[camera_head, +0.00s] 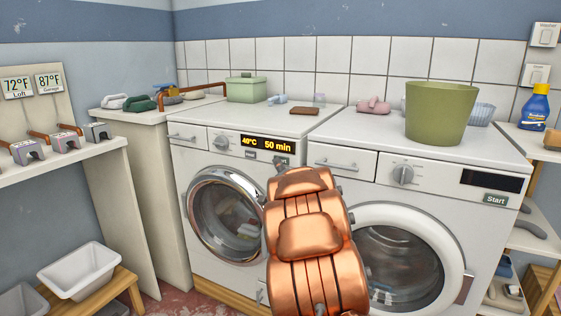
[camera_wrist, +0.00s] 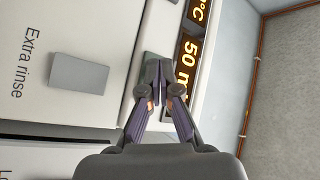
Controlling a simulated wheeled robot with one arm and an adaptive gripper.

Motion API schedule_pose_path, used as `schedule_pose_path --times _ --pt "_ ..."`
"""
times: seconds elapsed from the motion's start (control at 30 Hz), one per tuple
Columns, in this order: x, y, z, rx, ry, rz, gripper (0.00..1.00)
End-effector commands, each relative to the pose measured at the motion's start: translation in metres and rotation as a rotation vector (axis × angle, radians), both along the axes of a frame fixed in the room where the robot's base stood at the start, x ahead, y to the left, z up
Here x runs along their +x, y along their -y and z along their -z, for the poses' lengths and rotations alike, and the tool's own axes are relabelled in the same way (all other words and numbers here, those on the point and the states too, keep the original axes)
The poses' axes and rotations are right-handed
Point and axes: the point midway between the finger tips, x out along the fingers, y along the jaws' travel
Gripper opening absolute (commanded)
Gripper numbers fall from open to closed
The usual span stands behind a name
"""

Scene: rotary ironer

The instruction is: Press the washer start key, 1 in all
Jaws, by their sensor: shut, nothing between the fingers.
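The left front-loading machine (camera_head: 215,165) has a lit display (camera_head: 267,145) reading 40°C and 50 min. My gripper (camera_head: 279,164) is at its panel just below the display, mostly hidden behind my copper arm. In the wrist view the gripper (camera_wrist: 160,66) is shut and empty, its tips over or against a small grey key (camera_wrist: 147,70) beside the display (camera_wrist: 187,58). I cannot tell whether they touch. A larger grey key (camera_wrist: 78,72), labelled Extra rinse, lies to the left. No start label is readable on this machine.
The right machine (camera_head: 400,180) has a dark display and a key labelled Start (camera_head: 496,199). A green bucket (camera_head: 440,113) and a pink cloth (camera_head: 373,106) sit on top. A green box (camera_head: 246,89) stands on the left machine. A shelf (camera_head: 50,155) is at left.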

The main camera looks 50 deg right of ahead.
Motion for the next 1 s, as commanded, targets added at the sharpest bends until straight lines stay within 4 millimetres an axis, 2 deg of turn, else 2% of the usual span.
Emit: schedule_pose_path --times 0.67,1.0 --pt "0.001 0.003 0.0 -0.001 0.0 0.001 0.0" --pt "-0.003 -0.008 0.001 0.003 -0.001 0.0 0.0"
